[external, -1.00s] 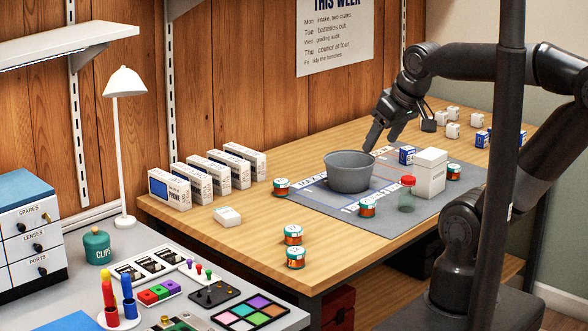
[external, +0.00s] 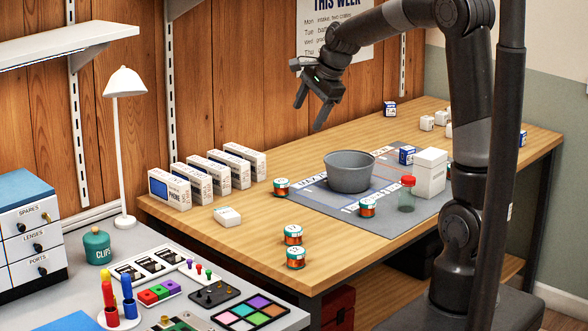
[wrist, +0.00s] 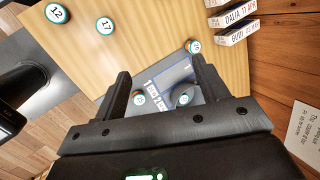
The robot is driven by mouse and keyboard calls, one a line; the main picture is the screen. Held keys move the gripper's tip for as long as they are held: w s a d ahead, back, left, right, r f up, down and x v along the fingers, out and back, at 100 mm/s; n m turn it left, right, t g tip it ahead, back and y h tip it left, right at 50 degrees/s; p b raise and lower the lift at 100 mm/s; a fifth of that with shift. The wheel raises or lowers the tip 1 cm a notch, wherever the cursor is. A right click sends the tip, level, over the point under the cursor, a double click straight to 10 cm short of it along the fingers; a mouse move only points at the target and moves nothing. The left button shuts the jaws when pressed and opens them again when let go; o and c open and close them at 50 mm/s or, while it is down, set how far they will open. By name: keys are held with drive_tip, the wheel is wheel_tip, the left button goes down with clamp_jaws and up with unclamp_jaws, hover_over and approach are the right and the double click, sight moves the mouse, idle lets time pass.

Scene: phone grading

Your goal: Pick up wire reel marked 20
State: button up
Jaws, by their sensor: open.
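Several teal-and-orange wire reels with white tops stand on the wooden table. One reel (external: 282,187) is left of the grey bowl (external: 349,176); it also shows in the wrist view (wrist: 193,46), its number too small to read surely. I cannot tell which reel is marked 20. My gripper (external: 312,109) is open and empty, high above the table behind the bowl.
Phone boxes (external: 206,174) line the wall side. A white box (external: 430,172), a red-capped jar (external: 406,194) and a blue box (external: 407,155) stand right of the bowl. A white adapter (external: 227,216) lies at left.

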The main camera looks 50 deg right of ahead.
drive_tip(key=w+d+f+m, duration=0.7)
drive_tip(key=w+f+m, duration=0.3)
drive_tip(key=w, duration=0.2)
drive_tip(key=m, duration=0.5)
approach(281, 181)
drive_tip(key=shift+h, duration=0.4)
drive_tip(key=x, duration=0.4)
drive_tip(key=shift+w, duration=0.25)
drive_tip(key=shift+a+x, duration=0.1)
drive_tip(key=shift+x, duration=1.4)
drive_tip(key=shift+a+x, duration=0.15)
drive_tip(key=shift+x, duration=1.35)
drive_tip(key=shift+s, duration=0.15)
drive_tip(key=c, duration=1.1)
drive_tip(key=shift+o, duration=0.2)
